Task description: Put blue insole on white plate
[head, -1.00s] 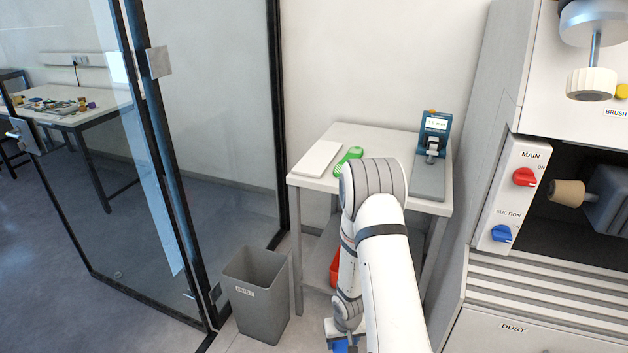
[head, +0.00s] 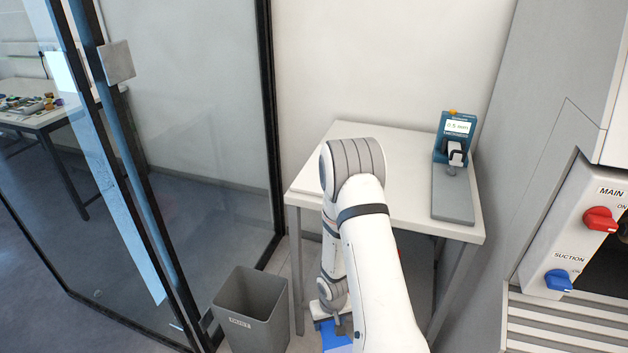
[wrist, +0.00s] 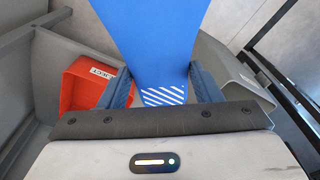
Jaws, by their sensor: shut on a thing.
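The blue insole (wrist: 160,40) fills the upper middle of the wrist view, with white stripes at its near end. My gripper (wrist: 163,88) is shut on that striped end, one finger at each side. In the head view, part of the blue insole (head: 333,338) shows low in the picture beside my gripper, in front of the table and below its top. The white plate cannot be made out now. A white slab lay at the left of the tabletop in the earlier head view, and my arm now covers most of that area.
The white table (head: 405,200) carries a blue device (head: 455,140) on a grey base at its right. A red reject bin (wrist: 88,88) shows in the wrist view. A grey bin (head: 252,310) stands left of my arm, near the glass partition. The grinding machine (head: 560,210) is at right.

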